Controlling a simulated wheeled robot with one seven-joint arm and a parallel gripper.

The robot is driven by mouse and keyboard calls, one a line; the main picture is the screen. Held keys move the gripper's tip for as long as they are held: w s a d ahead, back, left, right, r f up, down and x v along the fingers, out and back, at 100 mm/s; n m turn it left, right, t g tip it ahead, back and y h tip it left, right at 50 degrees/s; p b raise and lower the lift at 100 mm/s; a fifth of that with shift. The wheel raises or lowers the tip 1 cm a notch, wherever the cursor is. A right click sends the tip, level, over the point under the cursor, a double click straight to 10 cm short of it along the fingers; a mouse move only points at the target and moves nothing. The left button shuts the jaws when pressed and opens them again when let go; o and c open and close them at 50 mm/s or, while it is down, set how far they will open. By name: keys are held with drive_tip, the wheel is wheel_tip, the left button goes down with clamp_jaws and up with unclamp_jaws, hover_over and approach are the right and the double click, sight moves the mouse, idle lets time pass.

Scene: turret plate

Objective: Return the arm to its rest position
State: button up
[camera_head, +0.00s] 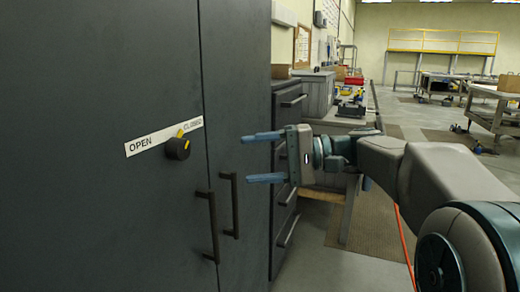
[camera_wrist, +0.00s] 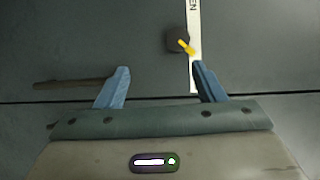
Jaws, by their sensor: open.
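My gripper (camera_head: 264,157) is open and empty, with its two blue fingers apart and pointing left toward the dark cabinet (camera_head: 100,60). In the wrist view my gripper (camera_wrist: 163,80) faces the cabinet door. A black round knob (camera_head: 177,149) with a yellow pointer is on the door, left of my gripper and apart from it. The pointer is turned toward the CLOSED end of the white label (camera_head: 150,142). The knob also shows in the wrist view (camera_wrist: 174,40), beyond the fingertips. My arm reaches in from the right.
Two dark vertical handles (camera_head: 210,225) are on the cabinet's doors, below the fingers. A drawer unit (camera_head: 287,150) and a workbench with bins (camera_head: 350,95) stand behind my gripper. Carts (camera_head: 495,105) are farther back right. Open floor (camera_head: 340,270) lies below my arm.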

drive_tip(key=s+d+f+m+t+h+p, duration=0.1)
drive_tip(key=s+d+f+h+p, duration=0.3)
drive_tip(key=s+f+h+p, duration=0.45)
drive_tip(key=s+d+f+n+t+h+p, duration=0.1)
drive_tip(key=s+d+f+h+p, duration=0.1)
drive_tip(key=s+d+h+p, duration=0.5)
drive_tip(key=s+d+h, duration=0.1)
drive_tip(key=s+d, duration=0.1)
drive_tip(key=d, duration=0.2)
drive_tip(key=shift+s+d+n+t+p, duration=0.2)
drive_tip(key=shift+s+n+t+p, duration=0.1)
drive_tip(key=shift+s+n, duration=0.1)
